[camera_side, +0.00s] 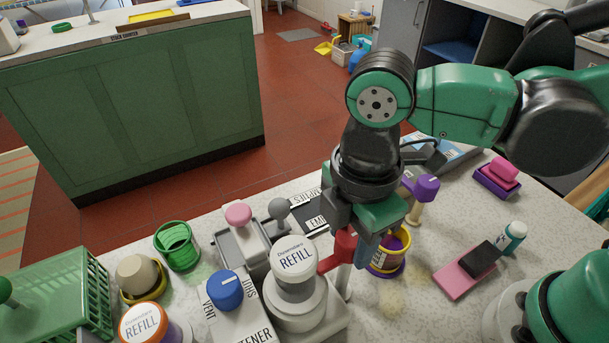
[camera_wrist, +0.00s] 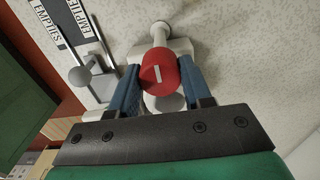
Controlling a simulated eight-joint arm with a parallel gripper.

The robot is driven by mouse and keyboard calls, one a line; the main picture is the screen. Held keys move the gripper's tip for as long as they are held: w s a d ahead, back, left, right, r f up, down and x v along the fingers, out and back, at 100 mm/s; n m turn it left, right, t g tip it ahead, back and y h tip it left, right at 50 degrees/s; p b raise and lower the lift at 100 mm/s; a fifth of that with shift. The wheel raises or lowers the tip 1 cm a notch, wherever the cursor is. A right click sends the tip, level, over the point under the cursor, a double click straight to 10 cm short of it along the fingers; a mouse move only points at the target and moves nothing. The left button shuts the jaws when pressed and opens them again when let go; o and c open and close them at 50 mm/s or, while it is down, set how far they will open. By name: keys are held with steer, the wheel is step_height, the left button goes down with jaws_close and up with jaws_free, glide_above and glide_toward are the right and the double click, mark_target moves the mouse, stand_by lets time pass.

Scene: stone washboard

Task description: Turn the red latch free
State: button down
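The red latch (camera_side: 343,247) stands on a pale post in the side view, with a red arm reaching left towards the white REFILL bottle (camera_side: 295,258). In the wrist view the red latch (camera_wrist: 158,72) shows as a round red knob with a white mark. My gripper (camera_wrist: 160,75) has its two blue fingers on either side of this knob, with no clear gap at either side, so it looks shut on it. In the side view my gripper (camera_side: 362,245) points down at the latch, and the far finger is mostly hidden.
A blue VENT/SHUT knob (camera_side: 225,290) and an orange-capped REFILL bottle (camera_side: 143,325) stand at left. A pink knob (camera_side: 238,214) and grey knob (camera_side: 279,208) stand behind. A yellow-purple pot (camera_side: 388,258) is close right of my gripper. A pink block (camera_side: 465,272) lies further right.

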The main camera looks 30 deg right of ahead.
steer(key=shift+m, duration=0.4)
steer(key=m, duration=0.8)
steer(key=shift+m, duration=0.3)
steer(key=m, duration=0.4)
steer(key=shift+m, duration=2.2)
steer(key=shift+c, duration=1.9)
jaws_free()
